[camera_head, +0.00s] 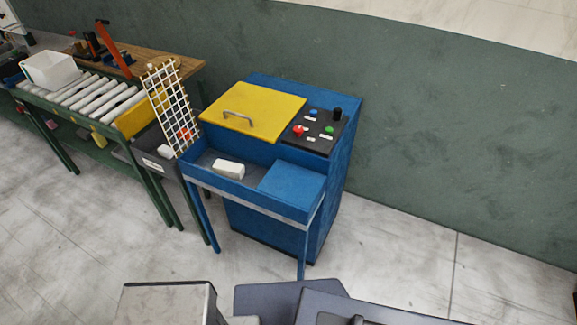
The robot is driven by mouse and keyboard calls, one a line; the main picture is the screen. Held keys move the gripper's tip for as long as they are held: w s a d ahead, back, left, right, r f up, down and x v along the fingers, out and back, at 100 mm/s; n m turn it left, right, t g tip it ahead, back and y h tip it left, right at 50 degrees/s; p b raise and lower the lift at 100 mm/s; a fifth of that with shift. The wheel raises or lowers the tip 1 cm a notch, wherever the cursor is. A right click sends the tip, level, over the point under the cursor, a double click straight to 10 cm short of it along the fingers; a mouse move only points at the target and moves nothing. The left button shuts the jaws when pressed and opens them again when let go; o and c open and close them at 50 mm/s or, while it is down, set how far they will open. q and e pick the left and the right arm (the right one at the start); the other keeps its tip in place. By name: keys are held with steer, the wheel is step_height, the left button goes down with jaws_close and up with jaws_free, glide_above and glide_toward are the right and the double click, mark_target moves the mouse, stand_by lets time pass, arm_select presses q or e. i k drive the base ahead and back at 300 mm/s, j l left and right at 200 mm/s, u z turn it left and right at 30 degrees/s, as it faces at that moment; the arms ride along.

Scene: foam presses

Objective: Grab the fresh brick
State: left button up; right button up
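A small white brick (228,169) lies in the open recess of a blue tray (207,158) at the front of a blue press (340,175). The brick lies near the recess's middle, clear of the raised blue block on the right. Whether it is the fresh one I cannot tell by its look. Another white piece (166,152) shows at a grey bin (150,163) left of the press, partly hidden by a white wire grid. Neither gripper shows in this view.
The press has a closed yellow lid (255,112) with a handle and a black button panel (315,130). To the left stand a roller conveyor (90,98) with a white bin (48,70), and an upright wire grid (172,110). The floor in front and right is clear.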

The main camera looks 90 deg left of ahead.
mark_target(224, 168)
steer(key=u, duration=2)
steer(key=i+u, duration=0.25)
steer(key=i+j+u, duration=0.1)
steer(key=u, duration=0.2)
steer(key=i, duration=0.65)
